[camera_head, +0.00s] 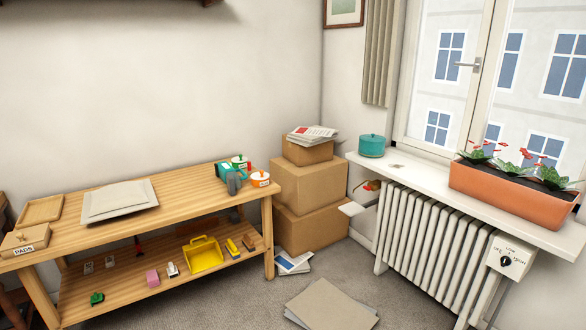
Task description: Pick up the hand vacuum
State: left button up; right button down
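I cannot clearly make out a hand vacuum. A small dark grey object (234,184) stands at the right end of the wooden workbench (180,207), in a tight group with green, teal and orange-and-white items. It is too small to tell whether it is the hand vacuum. Neither of my grippers shows in the head view.
A yellow scoop-like container (203,255) and several small items lie on the bench's lower shelf. Stacked cardboard boxes (309,184) stand right of the bench. Flat cardboard (331,304) lies on the carpet. A radiator (433,240) sits under the sill with a planter (511,195).

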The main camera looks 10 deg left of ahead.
aim_at(225, 170)
jog(key=i+j+u, duration=0.1)
jog(key=i, duration=1.65)
